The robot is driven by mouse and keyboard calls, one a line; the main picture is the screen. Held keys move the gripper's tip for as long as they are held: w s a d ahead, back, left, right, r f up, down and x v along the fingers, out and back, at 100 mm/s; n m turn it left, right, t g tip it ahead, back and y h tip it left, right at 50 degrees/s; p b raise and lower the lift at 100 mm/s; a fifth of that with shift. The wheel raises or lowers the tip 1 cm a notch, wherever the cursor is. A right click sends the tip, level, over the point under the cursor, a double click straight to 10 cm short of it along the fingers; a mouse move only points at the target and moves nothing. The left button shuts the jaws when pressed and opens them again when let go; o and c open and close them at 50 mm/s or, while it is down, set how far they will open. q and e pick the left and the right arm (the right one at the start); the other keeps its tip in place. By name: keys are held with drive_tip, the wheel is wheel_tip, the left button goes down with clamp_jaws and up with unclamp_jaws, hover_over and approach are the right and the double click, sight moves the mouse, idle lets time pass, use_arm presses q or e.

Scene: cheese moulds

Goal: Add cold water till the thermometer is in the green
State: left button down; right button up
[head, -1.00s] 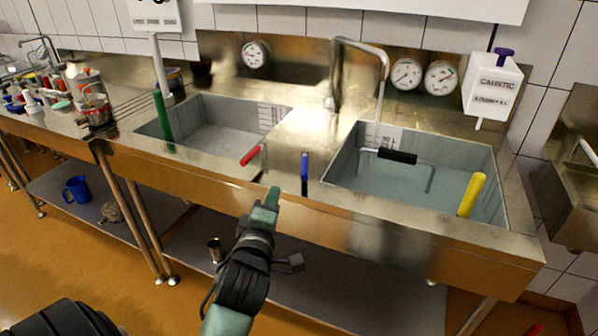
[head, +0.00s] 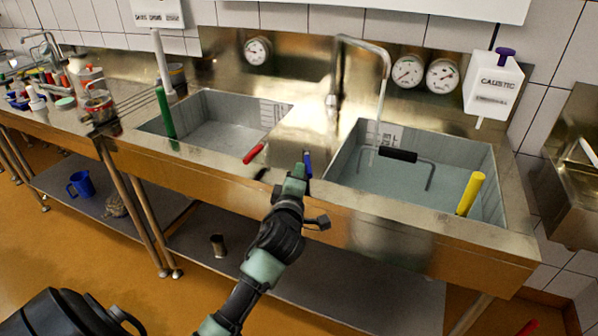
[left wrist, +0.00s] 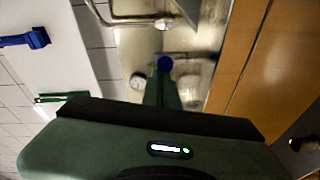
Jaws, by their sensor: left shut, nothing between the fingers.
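My left gripper (head: 298,170) is shut and empty at the counter's front edge, its tip close beside the blue lever (head: 308,160). I cannot tell whether they touch. In the left wrist view the gripper (left wrist: 163,88) points at a round blue end (left wrist: 165,64). The red lever (head: 254,153) lies tilted to the left. The tap (head: 362,43) arches over the right basin (head: 345,165), which holds water; a thin pale line drops from its spout. Round dials hang on the back wall: one at left (head: 257,51), two at right (head: 407,71) (head: 442,75). Their readings are too small to tell.
A left basin (head: 205,100) has a green upright handle (head: 165,113). A black-gripped bent rod (head: 398,154) and a yellow handle (head: 470,194) stand in the right basin. A caustic dispenser (head: 493,85) hangs at right. A blue jug (head: 80,184) stands on the lower shelf.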

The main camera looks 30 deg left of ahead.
use_arm(q)
drive_tip(key=shift+d+f, duration=0.1)
drive_tip(key=shift+w+d+f+b, duration=0.15)
drive_tip(key=shift+w+d+b, duration=0.15)
drive_tip(key=shift+b, duration=0.15)
drive_tip(key=shift+w+d+b, duration=0.15)
drive_tip(key=shift+d+b, duration=0.15)
drive_tip(key=shift+w+d, duration=0.25)
drive_tip(key=shift+d, duration=0.05)
drive_tip(key=shift+s+a, duration=0.1)
drive_tip(key=shift+a, duration=0.1)
